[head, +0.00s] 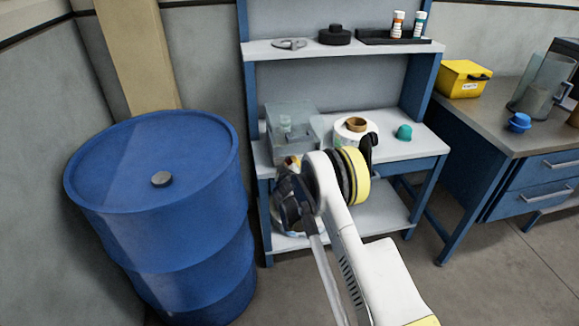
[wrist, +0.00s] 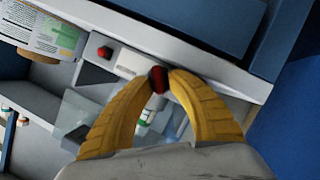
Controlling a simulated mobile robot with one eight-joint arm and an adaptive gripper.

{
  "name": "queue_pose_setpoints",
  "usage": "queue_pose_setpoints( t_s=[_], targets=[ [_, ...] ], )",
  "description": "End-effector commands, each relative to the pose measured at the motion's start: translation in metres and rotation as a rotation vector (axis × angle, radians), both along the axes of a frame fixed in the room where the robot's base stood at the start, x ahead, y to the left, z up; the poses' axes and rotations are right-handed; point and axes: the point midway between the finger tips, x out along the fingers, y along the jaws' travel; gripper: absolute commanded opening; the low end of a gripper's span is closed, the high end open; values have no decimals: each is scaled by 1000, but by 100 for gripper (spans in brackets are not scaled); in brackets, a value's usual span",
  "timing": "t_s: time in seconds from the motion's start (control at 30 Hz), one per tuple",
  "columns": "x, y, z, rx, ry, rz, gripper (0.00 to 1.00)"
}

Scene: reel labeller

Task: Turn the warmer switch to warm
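In the wrist view, the two yellow fingers of my gripper (wrist: 157,82) curve in and come together around a small red-and-black knob (wrist: 157,79). It is probably the warmer switch, but its markings and setting cannot be read. In the head view my gripper is mostly hidden behind my own arm, at the front left of the bench shelf (head: 408,149). The knob does not show there.
A clear box (head: 291,120) and a white label reel (head: 345,132) with a brown core stand on the shelf, with a teal cap (head: 404,132) to the right. A blue drum (head: 150,200) stands close on the left. A drawer bench (head: 510,140) is at right.

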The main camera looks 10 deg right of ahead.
Motion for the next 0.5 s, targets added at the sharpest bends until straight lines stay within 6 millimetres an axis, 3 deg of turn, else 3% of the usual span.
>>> queue_pose_setpoints(
  t_s=[0.27, 0.33, 0.5],
  targets=[
    [2, 0, 0, 0, 0, 0, 21],
    [2, 0, 0, 0, 0, 0, 2],
    [1, 0, 0, 0, 0, 0, 0]
  ],
)
